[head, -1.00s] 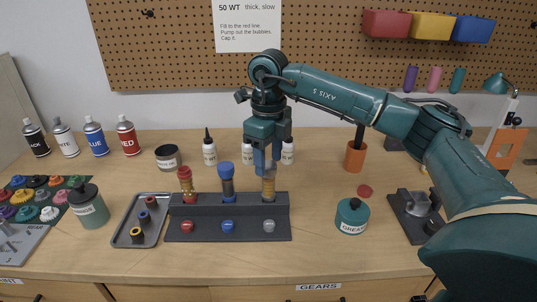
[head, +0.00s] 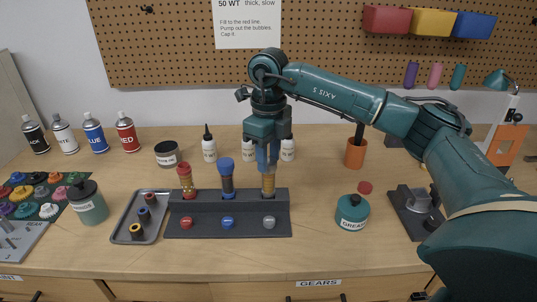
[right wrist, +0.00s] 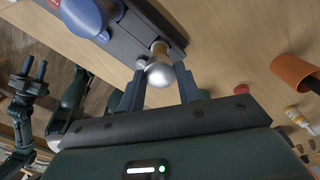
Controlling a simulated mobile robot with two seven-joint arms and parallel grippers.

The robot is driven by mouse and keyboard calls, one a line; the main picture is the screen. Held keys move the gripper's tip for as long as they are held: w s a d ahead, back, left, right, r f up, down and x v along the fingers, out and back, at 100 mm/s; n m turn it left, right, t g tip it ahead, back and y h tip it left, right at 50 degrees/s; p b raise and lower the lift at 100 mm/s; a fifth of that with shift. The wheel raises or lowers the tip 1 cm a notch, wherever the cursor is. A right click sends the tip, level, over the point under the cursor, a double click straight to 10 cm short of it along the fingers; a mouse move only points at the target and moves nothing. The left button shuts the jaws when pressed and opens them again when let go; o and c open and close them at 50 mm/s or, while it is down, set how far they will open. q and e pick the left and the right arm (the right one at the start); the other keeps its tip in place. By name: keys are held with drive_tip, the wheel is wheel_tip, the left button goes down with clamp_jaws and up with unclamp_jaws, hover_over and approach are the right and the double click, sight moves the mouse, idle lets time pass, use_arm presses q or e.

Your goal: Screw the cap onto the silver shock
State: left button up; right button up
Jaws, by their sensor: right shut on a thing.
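The silver shock (head: 268,186), with an amber body, stands upright in the right-hand place of the dark rack (head: 255,208). My right gripper (head: 267,165) points straight down over its top. In the right wrist view, the gripper (right wrist: 160,90) is shut on the rounded silver cap (right wrist: 159,75), one finger on each side. The cap lies in line with the shock's top (right wrist: 158,49) and appears to touch it; whether the threads are engaged cannot be seen. My left gripper (right wrist: 35,70) shows at the left of the right wrist view, fingers apart and empty.
The red shock (head: 186,180) and the blue-capped shock (head: 227,178) stand left in the rack. A metal tray (head: 120,235) holds small parts. A grease jar (head: 352,213) and an orange cup (head: 355,153) are at right. Dropper bottles (head: 209,150) stand behind.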

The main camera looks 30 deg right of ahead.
use_arm(q)
drive_tip(key=shift+r+p, duration=0.15)
drive_tip(key=shift+p, duration=0.15)
use_arm(e)
drive_tip(key=m, duration=0.4)
drive_tip(key=o, duration=1.1)
drive_tip(key=shift+o, duration=0.2)
drive_tip(key=shift+r, duration=0.3)
use_arm(q)
drive_tip(key=shift+s+d+r+p, duration=0.15)
drive_tip(key=shift+s+r+p, duration=0.05)
drive_tip(key=shift+r+p, duration=0.15)
use_arm(e)
wheel_tip(320, 180, up, 12)
drive_tip(key=shift+r, duration=0.2)
